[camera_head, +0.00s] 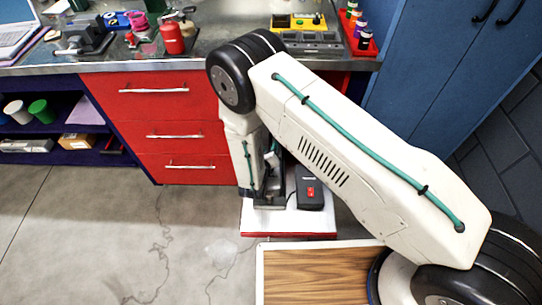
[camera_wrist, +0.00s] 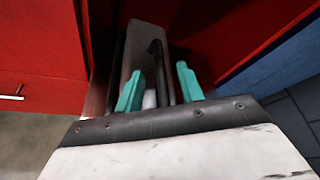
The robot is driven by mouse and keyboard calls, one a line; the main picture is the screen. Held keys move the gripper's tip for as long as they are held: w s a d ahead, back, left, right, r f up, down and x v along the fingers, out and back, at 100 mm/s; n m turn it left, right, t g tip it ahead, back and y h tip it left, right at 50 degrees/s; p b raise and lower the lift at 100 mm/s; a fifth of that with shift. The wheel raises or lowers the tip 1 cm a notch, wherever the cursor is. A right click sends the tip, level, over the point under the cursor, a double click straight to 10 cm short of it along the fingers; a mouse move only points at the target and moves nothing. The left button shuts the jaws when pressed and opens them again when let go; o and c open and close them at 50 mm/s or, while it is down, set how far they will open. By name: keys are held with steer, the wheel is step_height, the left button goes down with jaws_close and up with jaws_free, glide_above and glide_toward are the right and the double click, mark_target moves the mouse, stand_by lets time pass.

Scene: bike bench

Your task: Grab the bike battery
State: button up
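A black box with a red patch (camera_head: 310,188), which looks like the bike battery, lies on a low white-topped stand in the head view. My gripper (camera_head: 270,192) points down at its left, partly hidden by my arm. In the wrist view, my gripper's teal fingers (camera_wrist: 159,88) are spread apart. A long dark grey body (camera_wrist: 143,45) with a curved black bar lies beyond and between them. I cannot tell whether the fingers touch it, and its lower part is hidden behind the gripper's palm.
The low stand (camera_head: 285,222) has a white top and red edge. Red drawers (camera_head: 165,120) stand behind it, under a cluttered metal bench (camera_head: 180,62). A blue cabinet (camera_head: 440,70) is at right. A wood-topped surface (camera_head: 315,275) is in front. The floor at left is clear.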

steer(key=shift+w+d+f, duration=0.1)
steer(key=shift+w+f, duration=0.05)
steer(key=shift+w, duration=0.3)
jaws_close()
stand_by(1.1)
steer(key=shift+w, duration=0.1)
